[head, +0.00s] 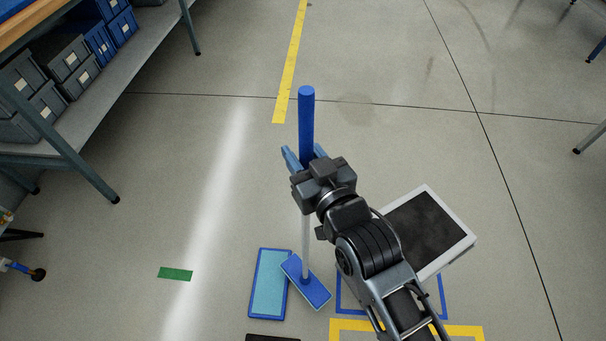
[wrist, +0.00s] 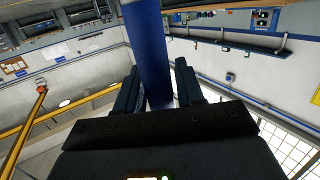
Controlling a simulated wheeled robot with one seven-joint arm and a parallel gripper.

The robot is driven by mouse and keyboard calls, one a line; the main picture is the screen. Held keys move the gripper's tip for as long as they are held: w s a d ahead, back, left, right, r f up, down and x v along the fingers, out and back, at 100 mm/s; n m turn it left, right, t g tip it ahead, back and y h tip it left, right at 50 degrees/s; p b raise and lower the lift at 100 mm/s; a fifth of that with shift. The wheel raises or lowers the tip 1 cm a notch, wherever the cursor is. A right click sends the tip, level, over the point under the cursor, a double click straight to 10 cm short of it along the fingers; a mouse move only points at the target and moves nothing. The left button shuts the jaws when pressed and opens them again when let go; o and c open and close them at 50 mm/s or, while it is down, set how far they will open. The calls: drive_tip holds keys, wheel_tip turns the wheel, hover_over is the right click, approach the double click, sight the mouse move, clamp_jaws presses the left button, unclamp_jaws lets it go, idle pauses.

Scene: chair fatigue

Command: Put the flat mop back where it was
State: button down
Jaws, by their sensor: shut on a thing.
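The flat mop stands roughly upright, with a blue handle grip (head: 306,112), a pale pole (head: 306,238) and a blue flat head (head: 306,284) low down by the floor. My gripper (head: 304,156) is shut on the blue handle grip below its top end. The wrist view shows the blue handle (wrist: 152,50) between the two dark fingers of my gripper (wrist: 160,90). The mop head overlaps the right edge of a light-blue pad with a blue border (head: 268,283) in the picture. I cannot tell whether the head touches the floor.
A white-framed box with a dark top (head: 456,252) stands right of my arm. Blue floor tape (head: 340,296) and yellow tape (head: 345,325) lie near it. A green floor mark (head: 175,274) is at left. A shelf with grey and blue bins (head: 70,57) stands upper left. Floor beyond is clear.

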drive_tip(key=shift+f, duration=1.95)
drive_tip(key=shift+f+b, duration=0.35)
drive_tip(key=c, duration=0.7)
unclamp_jaws()
